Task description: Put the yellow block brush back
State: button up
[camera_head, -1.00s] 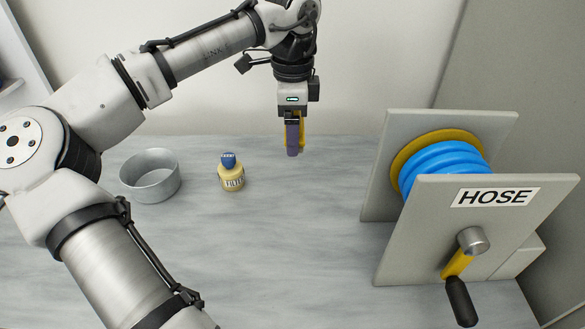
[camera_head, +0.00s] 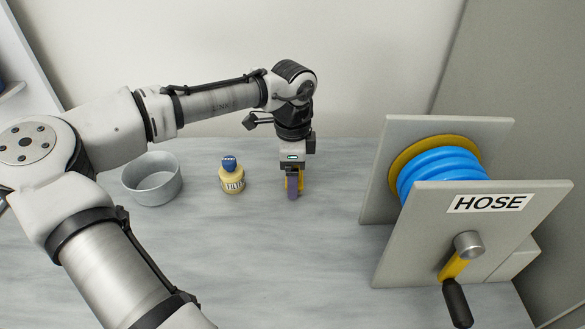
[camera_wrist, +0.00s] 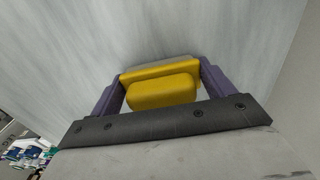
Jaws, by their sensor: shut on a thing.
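The yellow block brush (camera_wrist: 162,90) is between the two purple fingers of my gripper (camera_wrist: 165,80) in the wrist view. A paler strip shows along its far edge. In the head view my gripper (camera_head: 293,188) points down, shut on the brush, whose yellow edge (camera_head: 301,180) shows beside the finger. It is low over the grey counter, right of the filter bottle. Whether the brush touches the counter I cannot tell.
A yellow filter bottle with a blue cap (camera_head: 232,178) stands close to the left of my gripper. A grey round bowl (camera_head: 152,180) is farther left. A hose reel (camera_head: 470,235) with blue hose stands at right. The counter (camera_head: 290,255) in front is clear.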

jog(key=shift+f, duration=0.2)
jog(key=o, duration=1.1)
jog(key=shift+c, duration=0.2)
jog(key=shift+f+b, duration=0.2)
jog(key=shift+b, duration=0.7)
notch_tip(320, 180, up, 14)
jog(key=shift+s, duration=0.2)
